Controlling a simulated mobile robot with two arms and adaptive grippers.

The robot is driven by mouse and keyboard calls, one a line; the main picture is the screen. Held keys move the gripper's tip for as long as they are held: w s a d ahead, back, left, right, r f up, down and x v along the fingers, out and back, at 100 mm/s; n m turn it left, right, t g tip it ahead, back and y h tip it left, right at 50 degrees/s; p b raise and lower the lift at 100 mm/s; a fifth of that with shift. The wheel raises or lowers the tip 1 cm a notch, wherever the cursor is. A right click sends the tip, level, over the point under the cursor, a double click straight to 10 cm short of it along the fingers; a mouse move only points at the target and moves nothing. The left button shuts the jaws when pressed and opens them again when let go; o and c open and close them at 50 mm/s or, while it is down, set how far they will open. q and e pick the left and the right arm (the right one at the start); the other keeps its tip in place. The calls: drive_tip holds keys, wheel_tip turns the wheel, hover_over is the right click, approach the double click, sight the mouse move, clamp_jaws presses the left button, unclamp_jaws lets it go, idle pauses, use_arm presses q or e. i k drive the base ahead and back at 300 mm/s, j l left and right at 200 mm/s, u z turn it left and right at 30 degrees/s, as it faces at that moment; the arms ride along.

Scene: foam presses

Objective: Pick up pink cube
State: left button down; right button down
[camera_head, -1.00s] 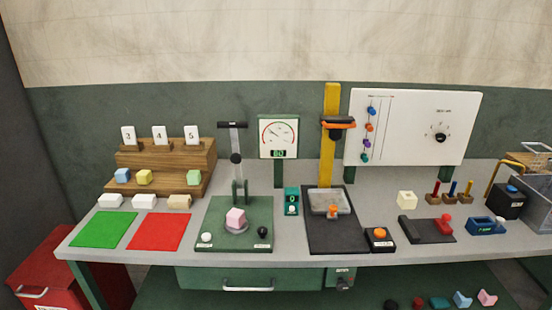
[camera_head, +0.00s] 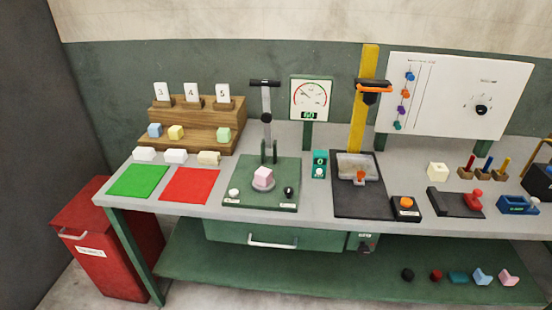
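The pink cube (camera_head: 263,177) sits on the round metal plate of the green press base (camera_head: 285,168), near the middle of the table. A white knob and a black knob stand at the front corners of that base. The press's upright lever with a black handle (camera_head: 265,83) rises behind the cube. Neither of my grippers shows in the head view.
The grey table (camera_head: 330,216) has a green mat (camera_head: 138,181) and a red mat (camera_head: 189,185) at left. A stepped wooden rack (camera_head: 195,138) holds several cubes. A second press with a yellow column (camera_head: 362,105) stands right. A red bin (camera_head: 100,262) stands on the floor.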

sight(263, 177)
drive_tip(key=i+j, duration=0.2)
drive_tip(key=j, duration=0.2)
drive_tip(key=i+j, duration=0.2)
drive_tip(key=j, duration=0.15)
drive_tip(key=i+j+z, duration=0.1)
drive_tip(key=j, duration=0.3)
drive_tip(key=i+j, duration=0.25)
drive_tip(key=j, duration=0.15)
